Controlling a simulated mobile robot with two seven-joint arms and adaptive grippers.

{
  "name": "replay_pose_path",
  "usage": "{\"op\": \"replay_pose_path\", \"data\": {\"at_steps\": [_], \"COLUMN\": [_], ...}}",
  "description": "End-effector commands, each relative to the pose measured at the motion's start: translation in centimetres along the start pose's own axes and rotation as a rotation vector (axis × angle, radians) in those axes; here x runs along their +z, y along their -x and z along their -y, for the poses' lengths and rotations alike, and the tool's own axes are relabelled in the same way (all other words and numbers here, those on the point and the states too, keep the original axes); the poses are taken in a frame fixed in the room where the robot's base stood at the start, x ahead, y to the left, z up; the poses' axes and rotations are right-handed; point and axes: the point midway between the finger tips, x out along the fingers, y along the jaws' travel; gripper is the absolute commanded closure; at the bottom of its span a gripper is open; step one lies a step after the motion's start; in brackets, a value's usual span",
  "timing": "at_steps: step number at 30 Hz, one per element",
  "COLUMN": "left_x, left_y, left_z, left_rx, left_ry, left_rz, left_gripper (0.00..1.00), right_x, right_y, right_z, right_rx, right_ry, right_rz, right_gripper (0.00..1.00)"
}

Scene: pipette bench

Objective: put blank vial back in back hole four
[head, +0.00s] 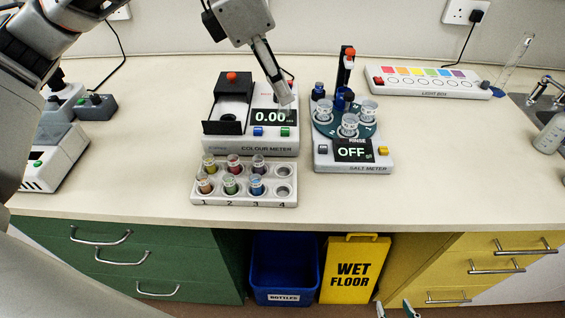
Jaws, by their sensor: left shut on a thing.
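My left gripper (286,98) reaches down from the top and is shut on the blank vial (289,110). The vial is clear, small and hard to make out against the colour meter's display. It is above and behind the white vial rack (207,199). Back hole four (284,170) of the rack, at its right end, looks empty. Front hole four (284,188) looks empty too. My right gripper (396,309) shows only as two fingertips at the bottom edge, apart, with nothing seen between them.
Several coloured vials stand in columns 1 to 3 of the rack. The colour meter (222,142) stands right behind it, reading 0.00, its chamber lid open. The salt meter (350,168) with its carousel is to the right. The bench (455,150) is clear further right.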

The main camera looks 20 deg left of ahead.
Motion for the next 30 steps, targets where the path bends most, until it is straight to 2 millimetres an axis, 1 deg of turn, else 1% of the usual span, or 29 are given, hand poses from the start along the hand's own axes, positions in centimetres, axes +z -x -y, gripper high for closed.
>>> {"op": "replay_pose_path", "data": {"at_steps": [1, 3, 9, 13, 15, 18, 23, 30], "left_x": [-0.7, -1.4, -3.2, -4.3, -4.7, -5.0, -5.3, -6.5], "left_y": [-1.4, -3.0, -7.5, -10.1, -11.1, -12.0, -12.8, -15.6], "left_z": [0.0, 0.1, 0.0, 0.0, 0.0, -0.1, -0.1, 0.0], "left_rx": [-0.004, -0.004, -0.004, -0.004, -0.002, -0.001, 0.0, -0.002], "left_ry": [0.003, 0.002, 0.004, 0.003, 0.004, 0.003, 0.003, 0.004], "left_rz": [-0.005, -0.004, -0.004, -0.004, -0.004, -0.002, -0.002, -0.003], "left_gripper": [1.0, 1.0, 1.0, 1.0, 1.0, 1.0, 1.0, 1.0], "right_x": [0.1, 0.1, 0.1, 0.2, 0.2, 0.3, 0.3, 0.5], "right_y": [-0.1, -0.1, -0.1, -0.1, -0.1, -0.1, -0.2, -0.2], "right_z": [0.1, 0.1, 0.2, 0.2, 0.2, 0.2, 0.2, 0.2], "right_rx": [0.0, -0.001, -0.001, -0.001, -0.001, -0.001, -0.001, -0.002], "right_ry": [-0.001, -0.002, -0.004, -0.004, -0.003, -0.003, -0.003, -0.002], "right_rz": [0.0, -0.001, -0.001, 0.0, 0.0, 0.001, 0.002, 0.005], "right_gripper": [0.6, 0.6, 0.6, 0.6, 0.6, 0.6, 0.6, 0.6]}}
